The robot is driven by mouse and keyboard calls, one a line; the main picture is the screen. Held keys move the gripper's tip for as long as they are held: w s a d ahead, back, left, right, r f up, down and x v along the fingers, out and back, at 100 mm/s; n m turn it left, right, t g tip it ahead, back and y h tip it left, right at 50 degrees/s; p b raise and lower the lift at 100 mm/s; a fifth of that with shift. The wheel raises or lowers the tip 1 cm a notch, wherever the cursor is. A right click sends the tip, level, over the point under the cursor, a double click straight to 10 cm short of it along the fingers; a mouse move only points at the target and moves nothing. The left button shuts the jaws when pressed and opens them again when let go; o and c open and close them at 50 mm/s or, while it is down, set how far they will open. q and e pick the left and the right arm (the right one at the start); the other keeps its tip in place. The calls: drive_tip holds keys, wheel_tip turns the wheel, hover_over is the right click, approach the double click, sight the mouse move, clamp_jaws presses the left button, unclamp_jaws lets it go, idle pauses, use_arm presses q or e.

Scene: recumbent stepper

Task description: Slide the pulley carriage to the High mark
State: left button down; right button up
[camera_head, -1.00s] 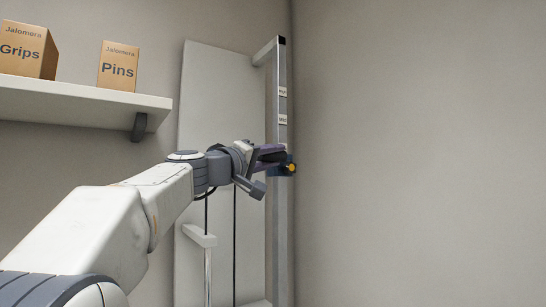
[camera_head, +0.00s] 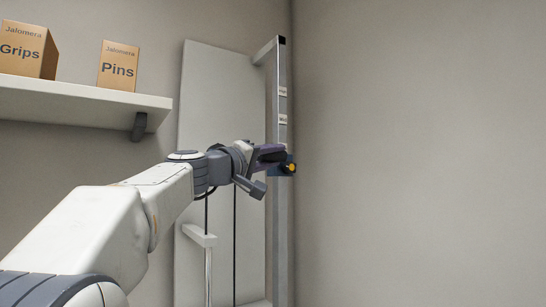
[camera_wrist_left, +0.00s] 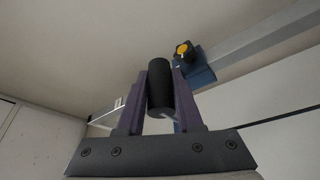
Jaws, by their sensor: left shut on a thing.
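The pulley carriage is a blue block (camera_head: 280,171) with a yellow knob (camera_head: 292,168), on the upright grey rail (camera_head: 281,220). It sits below two small white labels on the rail, the upper one (camera_head: 283,92) and the lower one (camera_head: 283,120); their print is too small to read surely. My left gripper (camera_head: 272,155) is at the carriage. In the left wrist view its purple fingers (camera_wrist_left: 160,100) are shut on a black cylindrical handle (camera_wrist_left: 160,85), with the blue carriage (camera_wrist_left: 195,68) just behind it. My right gripper is not in view.
A white shelf (camera_head: 75,103) at the left holds a Grips box (camera_head: 28,50) and a Pins box (camera_head: 118,68). A pale back panel (camera_head: 215,100) stands behind my arm. A white bracket (camera_head: 200,236) and dark cables hang below. The wall at the right is clear.

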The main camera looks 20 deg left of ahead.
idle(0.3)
use_arm(q)
wheel_tip(320, 180, up, 16)
drive_tip(key=p, duration=1.1)
drive_tip(key=shift+r, duration=0.2)
drive_tip(key=c, duration=0.6)
unclamp_jaws()
drive_tip(key=shift+s+f, duration=0.1)
drive_tip(key=shift+f, duration=0.1)
drive_tip(key=b+v, duration=0.6)
drive_tip(key=v, duration=0.4)
drive_tip(key=shift+s, duration=0.15)
